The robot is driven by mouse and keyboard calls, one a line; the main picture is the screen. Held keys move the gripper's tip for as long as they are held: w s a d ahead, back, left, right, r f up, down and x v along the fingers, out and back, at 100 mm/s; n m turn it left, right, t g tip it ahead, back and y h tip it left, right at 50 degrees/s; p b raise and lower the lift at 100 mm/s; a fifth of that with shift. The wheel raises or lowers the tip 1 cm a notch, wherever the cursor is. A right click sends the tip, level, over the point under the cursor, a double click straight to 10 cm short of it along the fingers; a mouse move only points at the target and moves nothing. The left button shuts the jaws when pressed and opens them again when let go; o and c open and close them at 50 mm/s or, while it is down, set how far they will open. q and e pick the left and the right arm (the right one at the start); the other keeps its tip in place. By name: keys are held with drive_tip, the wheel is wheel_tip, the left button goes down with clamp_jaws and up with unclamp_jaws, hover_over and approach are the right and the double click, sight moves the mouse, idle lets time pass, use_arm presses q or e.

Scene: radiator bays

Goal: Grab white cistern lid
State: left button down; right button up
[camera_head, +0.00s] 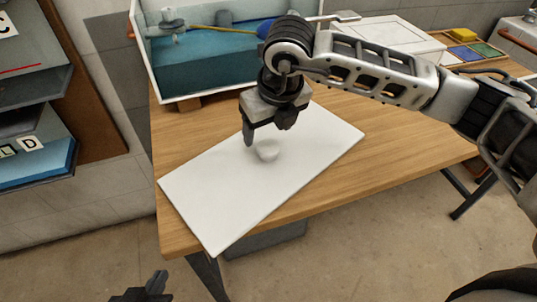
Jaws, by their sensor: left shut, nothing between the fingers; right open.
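The white cistern lid (220,195) lies flat on the wooden table, a rectangular slab set at an angle with a small round knob (267,154) on top. One finger is at the left of the knob and the other is further right and back. I cannot tell whether they touch it. My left gripper (145,290) is shut and empty at the bottom edge, below and in front of the table, only partly in view.
An open cistern (160,88) with blue water and a yellow rod stands behind the lid. A white panel (385,42) and a tray with coloured pads (470,52) are at the back right. A shelf unit (35,85) stands at left. Bare tabletop (400,125) lies right.

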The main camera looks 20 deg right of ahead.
sight(269, 146)
drive_tip(key=x, duration=0.3)
drive_tip(key=p+x, duration=0.1)
drive_tip(key=shift+s+d+f, duration=0.25)
drive_tip(key=shift+d+f, duration=0.15)
drive_tip(key=shift+f, duration=0.1)
drive_tip(key=shift+w+f, duration=0.15)
drive_tip(key=shift+f, duration=0.25)
drive_tip(key=shift+c, duration=0.3)
drive_tip(key=c, duration=1.4)
drive_tip(key=shift+r, duration=0.1)
